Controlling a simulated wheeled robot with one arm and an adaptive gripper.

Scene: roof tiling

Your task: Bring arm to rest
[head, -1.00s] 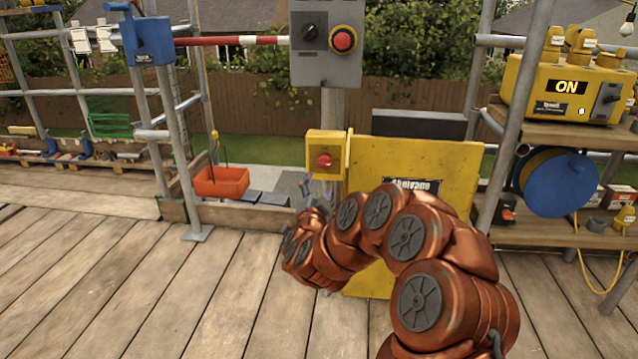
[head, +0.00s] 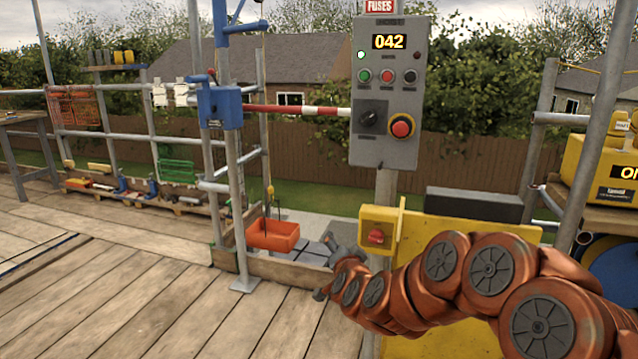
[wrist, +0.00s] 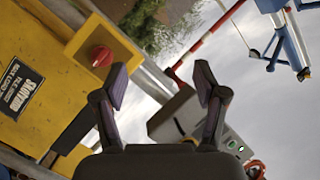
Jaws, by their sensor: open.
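My arm reaches out from the lower right in the head view, its copper-coloured links running to the left. My gripper (head: 338,262) is at the far end, low and left of the yellow switch box (head: 377,237) with its red knob. In the wrist view my gripper (wrist: 160,88) has its two fingers spread with nothing between them. There the red knob (wrist: 101,56) of the yellow box shows just left of the left finger, and I cannot tell the distance. The grey control box (wrist: 185,115) shows behind the fingers.
The grey control box (head: 390,95) reads 042 and stands on a post above the yellow panel (head: 480,232). A red-and-white barrier bar (head: 300,110) runs to a blue bracket (head: 220,106). An orange tub (head: 272,235) hangs at the left. Plank floor (head: 120,300) is clear.

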